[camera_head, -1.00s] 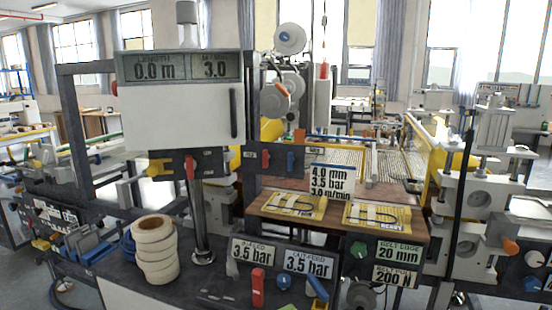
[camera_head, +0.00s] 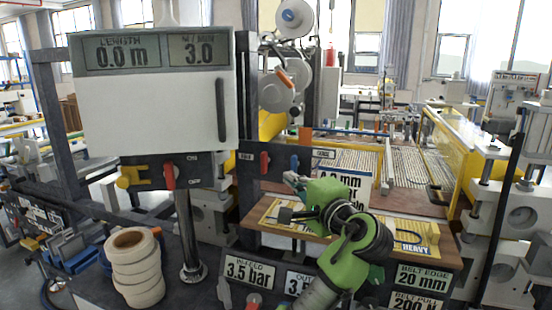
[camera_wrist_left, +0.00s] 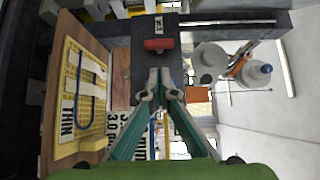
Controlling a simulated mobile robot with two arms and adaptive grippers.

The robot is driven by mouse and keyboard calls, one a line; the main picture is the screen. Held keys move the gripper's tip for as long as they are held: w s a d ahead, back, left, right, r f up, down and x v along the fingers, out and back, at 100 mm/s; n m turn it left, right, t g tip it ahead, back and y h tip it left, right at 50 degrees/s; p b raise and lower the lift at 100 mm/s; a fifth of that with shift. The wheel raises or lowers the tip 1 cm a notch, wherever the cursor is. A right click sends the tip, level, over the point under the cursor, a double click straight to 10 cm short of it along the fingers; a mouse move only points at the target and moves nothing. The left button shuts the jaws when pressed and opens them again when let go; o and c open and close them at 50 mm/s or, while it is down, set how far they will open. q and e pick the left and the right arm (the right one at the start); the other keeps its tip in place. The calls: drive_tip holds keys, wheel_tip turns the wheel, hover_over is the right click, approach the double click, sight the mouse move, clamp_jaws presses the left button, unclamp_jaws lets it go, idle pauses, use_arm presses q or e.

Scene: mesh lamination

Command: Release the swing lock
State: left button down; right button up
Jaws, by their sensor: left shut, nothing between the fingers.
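A dark panel (camera_head: 280,174) on the upright post carries a red lever (camera_head: 265,163) and a blue lever (camera_head: 294,163). No readable label tells me which control is the swing lock. My left gripper (camera_head: 292,180), on its green arm, is shut and empty just below and in front of these levers. In the left wrist view the shut fingertips (camera_wrist_left: 159,76) point at the dark panel, and the red lever (camera_wrist_left: 158,44) shows just beyond them, apart from them. The blue lever is not clearly visible there; the fingers may hide it. My right gripper is not in view.
A display box (camera_head: 155,105) stands at the left, with yellow and red handles beneath it. White tape rolls (camera_head: 135,265) stand on the dark bench. A wooden shelf (camera_head: 440,254) with yellow cards lies under my arm. Rollers (camera_head: 298,18) hang above the panel.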

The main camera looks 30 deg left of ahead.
use_arm(q)
drive_tip(key=r, duration=0.1)
drive_tip(key=p, duration=0.3)
approach(268, 157)
drive_tip(key=x, duration=0.4)
drive_tip(key=shift+a, duration=0.15)
drive_tip(key=shift+w+a, duration=0.2)
drive_tip(key=shift+a, duration=0.1)
drive_tip(key=shift+w+a, duration=0.2)
drive_tip(key=shift+a, duration=0.1)
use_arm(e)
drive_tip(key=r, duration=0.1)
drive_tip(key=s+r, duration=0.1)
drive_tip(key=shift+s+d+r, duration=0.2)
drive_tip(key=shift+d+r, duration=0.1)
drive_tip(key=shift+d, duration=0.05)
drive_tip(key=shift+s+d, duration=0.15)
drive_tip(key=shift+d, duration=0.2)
